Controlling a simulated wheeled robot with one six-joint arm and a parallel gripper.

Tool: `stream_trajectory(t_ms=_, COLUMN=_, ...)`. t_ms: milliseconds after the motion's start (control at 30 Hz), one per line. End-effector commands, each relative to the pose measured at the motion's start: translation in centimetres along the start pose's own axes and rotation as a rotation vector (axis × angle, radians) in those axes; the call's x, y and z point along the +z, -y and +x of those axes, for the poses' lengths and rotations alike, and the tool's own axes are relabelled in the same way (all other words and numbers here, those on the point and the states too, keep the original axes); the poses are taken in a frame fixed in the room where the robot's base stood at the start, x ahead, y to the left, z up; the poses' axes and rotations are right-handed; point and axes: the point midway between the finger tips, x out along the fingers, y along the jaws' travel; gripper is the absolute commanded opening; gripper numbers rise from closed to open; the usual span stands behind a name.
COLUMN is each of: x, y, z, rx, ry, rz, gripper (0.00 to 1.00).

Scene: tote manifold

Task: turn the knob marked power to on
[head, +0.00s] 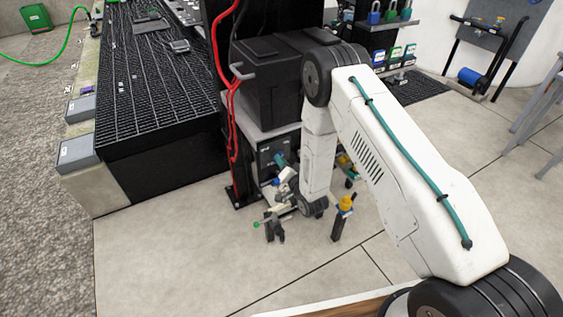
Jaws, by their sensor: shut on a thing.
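A dark control panel (272,153) with small pale markings sits low on the front of the black stand, under the grey shelf. My white arm comes down in front of it, and my gripper (280,168) is at the panel's face, shut on a knob there. The jaws and wrist hide most of the knob. Its mark and its pointing direction are too small to read. A teal part shows at the jaws, against the panel.
Black boxes (270,85) stand on the shelf above the panel, with red cables (232,120) at its left. A black grating bench (150,90) is at left. Front floor is open.

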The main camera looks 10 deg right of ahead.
Motion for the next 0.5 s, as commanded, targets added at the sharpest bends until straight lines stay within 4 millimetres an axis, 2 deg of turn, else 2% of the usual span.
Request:
stream_trajectory(t_ms=167, x=0.00, y=-0.07, z=-0.05, rx=0.002, ry=0.000, rz=0.001, gripper=0.00)
stream_trajectory(t_ms=200, x=-0.01, y=-0.07, z=-0.05, rx=0.002, ry=0.000, rz=0.000, gripper=0.22)
stream_trajectory(t_ms=267, x=0.00, y=-0.07, z=-0.04, rx=0.002, ry=0.000, rz=0.000, gripper=0.35)
stream_trajectory(t_ms=500, x=0.00, y=-0.03, z=-0.03, rx=0.001, ry=0.000, rz=-0.001, gripper=0.35)
